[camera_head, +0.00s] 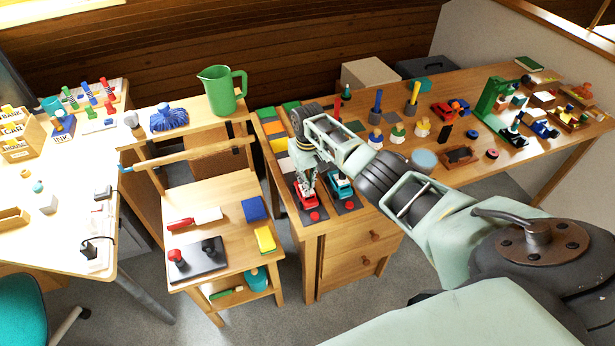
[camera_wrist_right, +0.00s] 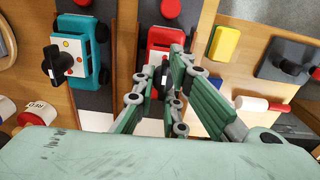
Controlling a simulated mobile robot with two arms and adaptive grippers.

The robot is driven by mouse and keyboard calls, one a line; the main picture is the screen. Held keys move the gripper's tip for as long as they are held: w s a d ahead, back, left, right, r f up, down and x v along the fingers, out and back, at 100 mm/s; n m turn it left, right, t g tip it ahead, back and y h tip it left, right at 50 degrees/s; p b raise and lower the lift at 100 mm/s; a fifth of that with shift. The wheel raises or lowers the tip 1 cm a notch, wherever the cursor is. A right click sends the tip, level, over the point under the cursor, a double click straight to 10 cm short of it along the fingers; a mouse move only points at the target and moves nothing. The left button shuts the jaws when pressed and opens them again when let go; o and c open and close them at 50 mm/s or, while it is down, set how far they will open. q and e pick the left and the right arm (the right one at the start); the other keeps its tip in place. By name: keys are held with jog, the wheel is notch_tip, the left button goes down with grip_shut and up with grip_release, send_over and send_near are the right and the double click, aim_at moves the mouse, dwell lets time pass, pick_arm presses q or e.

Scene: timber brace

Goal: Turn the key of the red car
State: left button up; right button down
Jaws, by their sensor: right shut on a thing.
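The red car (camera_head: 306,197) sits on a dark plate on the wooden cabinet top, and in the right wrist view the red car (camera_wrist_right: 163,38) is ahead of my fingers. My right gripper (camera_head: 306,184) reaches down over the car. In the right wrist view my right gripper (camera_wrist_right: 163,82) has its fingers close around a dark piece, the key (camera_wrist_right: 160,74), at the near end of the car. The fingers hide most of the key, so its turn angle cannot be told. My left gripper is not in view.
A teal car (camera_head: 340,185) with a black key (camera_wrist_right: 57,64) on it stands close beside the red car. Red knobs (camera_head: 315,216) stand on the plates beyond the cars. A wooden cart (camera_head: 213,190) holding tools and blocks stands to the left.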

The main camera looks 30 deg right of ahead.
jog(key=shift+m+p, duration=0.75)
jog(key=shift+m, duration=1.35)
jog(key=c, duration=1.8)
grip_release()
notch_tip(320, 180, up, 12)
